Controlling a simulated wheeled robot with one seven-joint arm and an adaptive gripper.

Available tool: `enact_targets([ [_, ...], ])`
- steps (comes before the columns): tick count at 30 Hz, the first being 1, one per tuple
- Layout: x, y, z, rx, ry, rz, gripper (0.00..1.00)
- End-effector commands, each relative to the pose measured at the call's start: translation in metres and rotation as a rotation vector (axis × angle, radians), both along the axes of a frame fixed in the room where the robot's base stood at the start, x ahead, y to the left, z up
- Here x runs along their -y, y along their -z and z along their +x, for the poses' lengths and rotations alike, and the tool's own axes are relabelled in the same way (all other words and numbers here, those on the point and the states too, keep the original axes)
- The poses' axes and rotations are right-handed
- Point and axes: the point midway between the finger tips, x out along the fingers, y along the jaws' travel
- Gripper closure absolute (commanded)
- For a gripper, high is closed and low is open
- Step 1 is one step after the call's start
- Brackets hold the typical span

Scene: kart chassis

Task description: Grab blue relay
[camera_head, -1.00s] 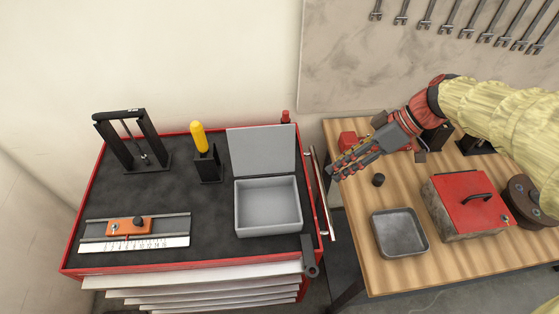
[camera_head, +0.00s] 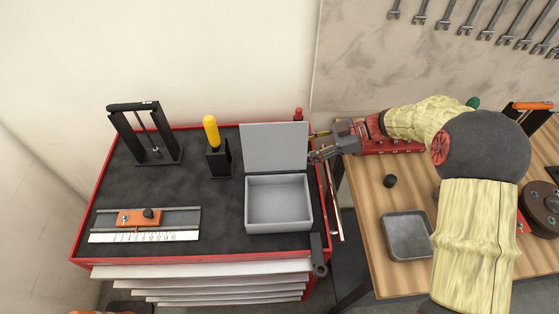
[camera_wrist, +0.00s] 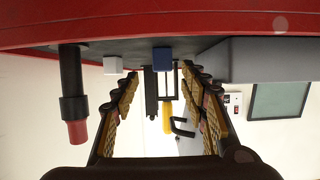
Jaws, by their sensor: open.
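The blue relay (camera_wrist: 162,59) shows in the wrist view as a small blue block on the cart top, which appears upside down at the top of the picture. It lies ahead of my gripper (camera_wrist: 159,74), between the two fingertips in the picture and apart from them. My gripper is open and empty. In the head view my gripper (camera_head: 316,146) is at the cart's right edge, beside the raised lid of the grey box (camera_head: 277,222). The blue relay is not visible in the head view; the lid may hide it.
A white block (camera_wrist: 113,66) sits beside the relay. A red-tipped black cylinder (camera_wrist: 72,105) stands near my gripper. The grey lid (camera_head: 275,147) rises close to my fingers. A yellow-handled tool (camera_head: 211,132) stands in a black holder. The wooden bench (camera_head: 375,250) is right.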

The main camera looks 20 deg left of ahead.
Motion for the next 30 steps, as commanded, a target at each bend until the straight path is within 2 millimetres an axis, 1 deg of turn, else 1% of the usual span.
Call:
enact_targets([
  [5, -0.010, 0.005, -0.007, 0.000, 0.000, -0.001, 0.56],
  [13, -0.039, 0.019, -0.027, 0.000, -0.002, -0.001, 0.56],
  [16, -0.044, 0.021, -0.029, 0.000, 0.000, -0.001, 0.56],
  [21, -0.044, 0.020, -0.029, 0.000, 0.000, -0.001, 0.56],
  [30, -0.043, 0.020, -0.029, 0.001, 0.000, -0.002, 0.73],
])
